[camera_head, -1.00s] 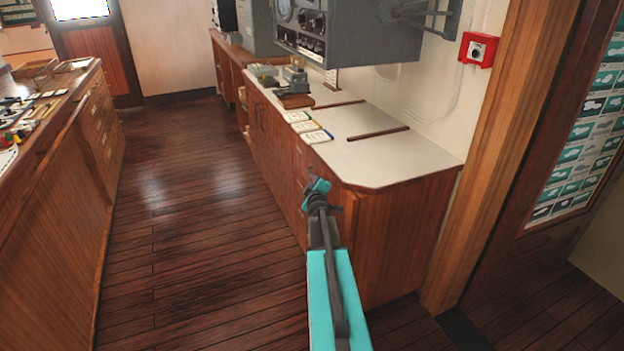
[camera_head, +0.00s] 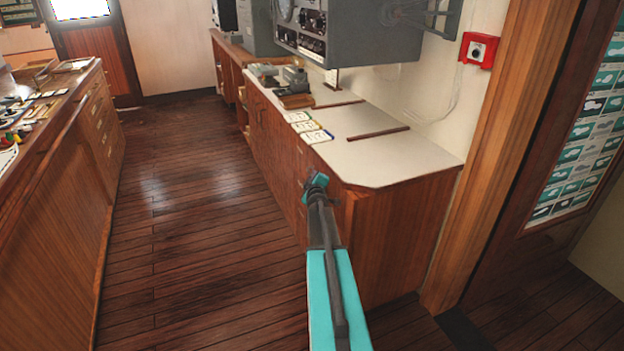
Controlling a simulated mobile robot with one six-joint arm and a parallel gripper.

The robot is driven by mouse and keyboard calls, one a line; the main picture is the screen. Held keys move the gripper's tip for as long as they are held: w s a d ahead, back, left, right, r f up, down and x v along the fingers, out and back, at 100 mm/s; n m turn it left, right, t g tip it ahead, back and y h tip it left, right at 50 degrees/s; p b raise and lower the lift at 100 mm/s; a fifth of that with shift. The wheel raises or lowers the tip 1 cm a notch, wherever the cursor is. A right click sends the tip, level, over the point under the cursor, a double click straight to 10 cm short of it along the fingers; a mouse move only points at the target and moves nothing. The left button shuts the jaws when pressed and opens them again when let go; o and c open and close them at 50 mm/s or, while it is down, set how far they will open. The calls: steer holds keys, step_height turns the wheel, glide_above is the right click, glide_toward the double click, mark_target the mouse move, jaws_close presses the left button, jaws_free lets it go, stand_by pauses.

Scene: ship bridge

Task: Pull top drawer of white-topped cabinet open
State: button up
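The white-topped cabinet (camera_head: 400,155) stands right of centre, a wooden body under a pale top with a cut front corner. Its drawer fronts (camera_head: 301,163) face left toward the aisle and show only at a steep slant. The top drawer lies close to my gripper, and I cannot tell whether it is open at all. My gripper (camera_head: 316,181), teal and dark grey, is at the near end of the drawer front, just below the top's edge. My arm hides part of the cabinet's corner. The fingers are too small and turned away to tell their opening or any contact.
Cards (camera_head: 308,126) and a grey device (camera_head: 294,78) lie on the cabinet top. A grey radio unit (camera_head: 350,35) hangs above it. A long wooden counter (camera_head: 60,190) runs along the left. The plank floor (camera_head: 190,230) between is clear.

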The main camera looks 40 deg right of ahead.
jaws_close()
stand_by(1.3)
steer(key=shift+f, duration=0.1)
steer(key=shift+s, duration=0.1)
